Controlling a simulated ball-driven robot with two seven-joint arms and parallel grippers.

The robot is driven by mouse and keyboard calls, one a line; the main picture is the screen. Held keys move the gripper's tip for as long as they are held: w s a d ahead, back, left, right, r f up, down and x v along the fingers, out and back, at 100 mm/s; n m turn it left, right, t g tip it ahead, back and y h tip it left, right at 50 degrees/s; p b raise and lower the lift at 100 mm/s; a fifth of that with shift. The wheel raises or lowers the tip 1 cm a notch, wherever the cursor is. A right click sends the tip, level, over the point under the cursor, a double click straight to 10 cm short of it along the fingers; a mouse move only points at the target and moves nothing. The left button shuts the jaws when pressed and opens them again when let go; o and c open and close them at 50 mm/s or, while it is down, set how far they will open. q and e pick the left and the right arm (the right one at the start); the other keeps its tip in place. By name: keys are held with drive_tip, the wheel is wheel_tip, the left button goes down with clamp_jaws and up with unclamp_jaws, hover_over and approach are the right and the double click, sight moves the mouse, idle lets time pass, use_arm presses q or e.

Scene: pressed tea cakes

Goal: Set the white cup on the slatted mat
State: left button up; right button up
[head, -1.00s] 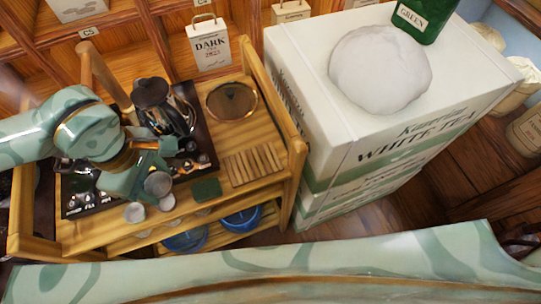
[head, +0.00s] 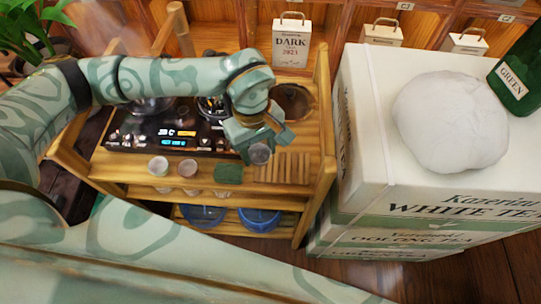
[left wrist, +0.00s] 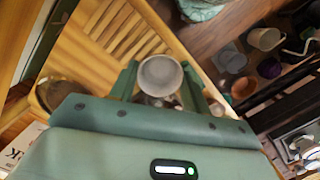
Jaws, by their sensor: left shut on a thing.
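The white cup (head: 259,153) is between the fingers of my left gripper (head: 264,146), which is shut on it. In the left wrist view the cup (left wrist: 160,75) sits between the two green fingers, its round opening facing the camera. The slatted mat (head: 284,168) is pale wood and lies on the shelf top just right of and below the cup in the head view. It also shows in the left wrist view (left wrist: 122,28), up and left of the cup. Whether the cup touches the mat cannot be told. My right gripper is not in view.
Two other small cups (head: 158,166) (head: 188,168) stand left along the shelf's front edge. A dark green pad (head: 228,174) lies beside the mat. A round dark tray (head: 294,101) is behind. The shelf's side rail (head: 325,130) and white tea boxes (head: 375,150) stand right.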

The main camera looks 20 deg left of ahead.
use_arm(q)
drive_tip(key=w+f, duration=0.1)
drive_tip(key=w+d+f, duration=0.1)
drive_tip(key=f, duration=0.1)
drive_tip(key=shift+w+d+f+b, duration=0.1)
drive_tip(key=shift+w+f+b, duration=0.2)
drive_tip(key=shift+b, duration=0.1)
drive_tip(key=shift+f+b, duration=0.4)
drive_tip(key=shift+f, duration=1)
drive_tip(key=shift+f, duration=0.2)
drive_tip(key=o, duration=1)
drive_tip(key=shift+c, duration=0.2)
wheel_tip(320, 180, up, 12)
drive_tip(key=a+p, duration=0.1)
drive_tip(key=p, duration=0.1)
drive_tip(key=shift+w+r+p, duration=0.15)
drive_tip(key=shift+w+p, duration=0.15)
drive_tip(key=shift+w, duration=0.15)
drive_tip(key=shift+a, duration=0.1)
